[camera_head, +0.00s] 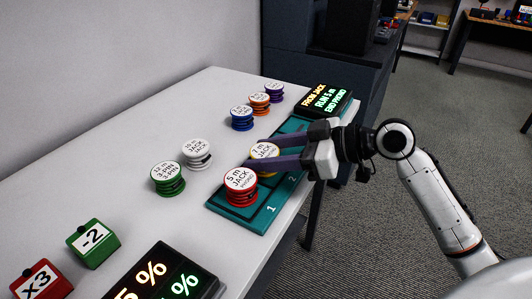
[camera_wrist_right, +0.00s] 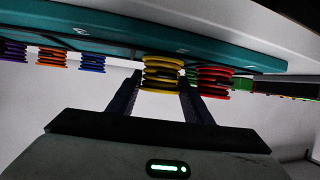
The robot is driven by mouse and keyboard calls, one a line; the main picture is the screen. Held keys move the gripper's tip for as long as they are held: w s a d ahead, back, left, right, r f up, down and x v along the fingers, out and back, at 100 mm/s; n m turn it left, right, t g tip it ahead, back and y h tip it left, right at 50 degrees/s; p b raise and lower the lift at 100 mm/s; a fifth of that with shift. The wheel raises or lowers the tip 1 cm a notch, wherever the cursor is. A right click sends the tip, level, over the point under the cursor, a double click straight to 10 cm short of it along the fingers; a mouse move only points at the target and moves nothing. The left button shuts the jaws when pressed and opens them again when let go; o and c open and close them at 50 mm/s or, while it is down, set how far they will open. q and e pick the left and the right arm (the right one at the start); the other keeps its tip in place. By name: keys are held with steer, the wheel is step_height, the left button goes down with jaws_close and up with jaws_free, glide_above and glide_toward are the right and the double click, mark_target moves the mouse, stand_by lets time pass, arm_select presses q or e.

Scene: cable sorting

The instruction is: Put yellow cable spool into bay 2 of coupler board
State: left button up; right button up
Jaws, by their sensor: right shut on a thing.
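The yellow spool (camera_head: 264,151), with a white "7 m" label, is upright between the fingers of my right gripper (camera_head: 257,152), which is shut on it. In the right wrist view the yellow spool (camera_wrist_right: 162,74) sits between the fingertips (camera_wrist_right: 161,82). The teal coupler board (camera_head: 240,222) lies along the table's right edge. The yellow spool is at its second bay, just behind the red spool (camera_head: 240,186) in bay 1. I cannot tell whether the yellow spool touches the board. My left gripper is not in view.
Blue (camera_head: 242,118), orange (camera_head: 260,104) and purple (camera_head: 274,92) spools stand at the back. White (camera_head: 197,154) and green (camera_head: 168,178) spools stand left of the board. A lit sign (camera_head: 326,99) stands behind it. Green (camera_head: 93,243) and red (camera_head: 41,281) blocks sit front left.

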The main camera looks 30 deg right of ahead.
steer(key=o, duration=1.1)
steer(key=shift+r, duration=0.1)
steer(key=v, duration=1.2)
